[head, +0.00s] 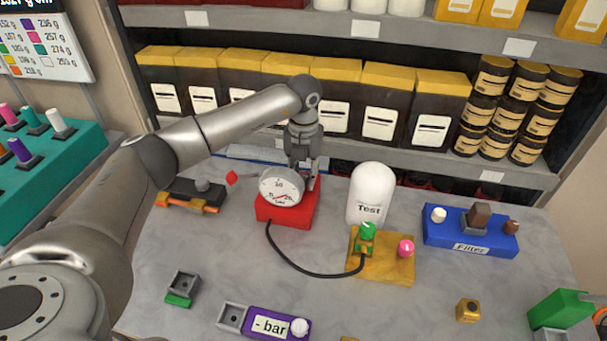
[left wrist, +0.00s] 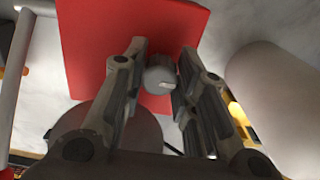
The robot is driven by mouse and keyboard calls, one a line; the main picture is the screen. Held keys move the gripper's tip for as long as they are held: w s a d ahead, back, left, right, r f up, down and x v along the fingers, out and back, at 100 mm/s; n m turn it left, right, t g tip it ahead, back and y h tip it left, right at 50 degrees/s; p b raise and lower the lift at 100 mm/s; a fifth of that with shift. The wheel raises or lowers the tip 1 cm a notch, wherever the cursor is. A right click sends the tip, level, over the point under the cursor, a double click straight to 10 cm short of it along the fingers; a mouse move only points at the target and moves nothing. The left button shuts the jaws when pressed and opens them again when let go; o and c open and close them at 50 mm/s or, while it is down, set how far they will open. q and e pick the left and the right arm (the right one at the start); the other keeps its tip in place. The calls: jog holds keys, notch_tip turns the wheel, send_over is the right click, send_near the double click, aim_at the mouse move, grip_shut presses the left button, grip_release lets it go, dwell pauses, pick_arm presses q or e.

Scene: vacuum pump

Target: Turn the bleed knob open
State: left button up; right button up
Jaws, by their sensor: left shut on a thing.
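The red pump box (head: 292,217) stands on the grey bench, with a round white gauge (head: 281,186) at its front. My left gripper (head: 309,180) reaches down from above, just behind and right of the gauge. In the left wrist view a small grey knob (left wrist: 160,78) with a pale mark stands on the red box (left wrist: 195,25). I take it for the bleed knob. The fingers of my left gripper (left wrist: 160,66) are shut on it from both sides. In the head view the gauge and gripper hide the knob. My right gripper is not in view.
A white "Test" dome (head: 371,192) stands close right of the gripper. A black hose (head: 305,270) runs from the pump to a yellow block (head: 393,262) with green and pink knobs. A blue filter block (head: 450,235) lies farther right. Shelves with boxes rise behind.

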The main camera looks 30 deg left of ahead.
aim_at(303, 176)
pick_arm(q)
jog(key=o, duration=1)
jog(key=shift+r, duration=0.1)
notch_tip(303, 176, up, 12)
jog(key=shift+f, duration=0.1)
dwell(0.5)
